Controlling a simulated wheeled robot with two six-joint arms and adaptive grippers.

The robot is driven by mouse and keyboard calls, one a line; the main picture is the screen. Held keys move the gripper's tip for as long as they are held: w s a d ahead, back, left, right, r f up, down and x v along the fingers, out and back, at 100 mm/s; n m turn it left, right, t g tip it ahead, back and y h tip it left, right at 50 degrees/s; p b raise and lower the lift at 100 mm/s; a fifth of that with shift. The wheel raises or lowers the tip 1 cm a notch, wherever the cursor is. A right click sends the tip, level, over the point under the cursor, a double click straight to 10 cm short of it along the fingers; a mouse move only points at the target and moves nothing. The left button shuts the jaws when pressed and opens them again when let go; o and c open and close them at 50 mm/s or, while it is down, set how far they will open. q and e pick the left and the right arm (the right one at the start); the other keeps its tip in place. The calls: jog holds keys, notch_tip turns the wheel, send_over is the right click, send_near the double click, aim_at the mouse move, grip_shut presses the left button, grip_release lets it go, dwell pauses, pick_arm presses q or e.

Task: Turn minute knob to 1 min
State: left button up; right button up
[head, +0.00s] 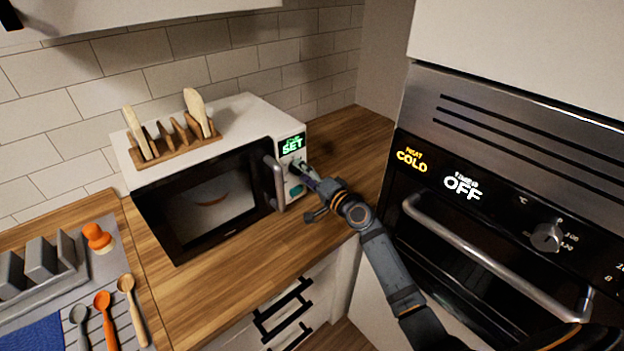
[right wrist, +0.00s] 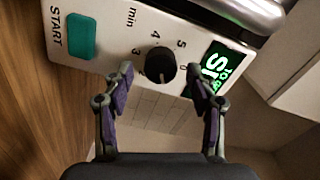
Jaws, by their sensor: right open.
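The white microwave (head: 245,112) stands on the wooden counter, its door closed. Its green display (head: 292,145) reads SET. The black minute knob (right wrist: 160,67) shows in the right wrist view, with a printed scale and the word min around it. I cannot read its pointer surely. My right gripper (right wrist: 161,78) is open, its two fingertips on opposite sides of the knob, with gaps visible. Whether a fingertip touches the knob is unclear. In the head view my right gripper (head: 312,184) is at the microwave's control panel and hides much of the knob. My left gripper is not in view.
The teal START button (right wrist: 81,36) sits beside the knob. The microwave door handle (head: 276,182) sticks out left of my right gripper. A wooden rack (head: 176,150) stands on the microwave. The oven (head: 450,225) is at the right. Bare counter (head: 235,265) lies in front.

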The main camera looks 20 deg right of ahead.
jog(key=v, duration=1.1)
jog(key=shift+s, duration=0.2)
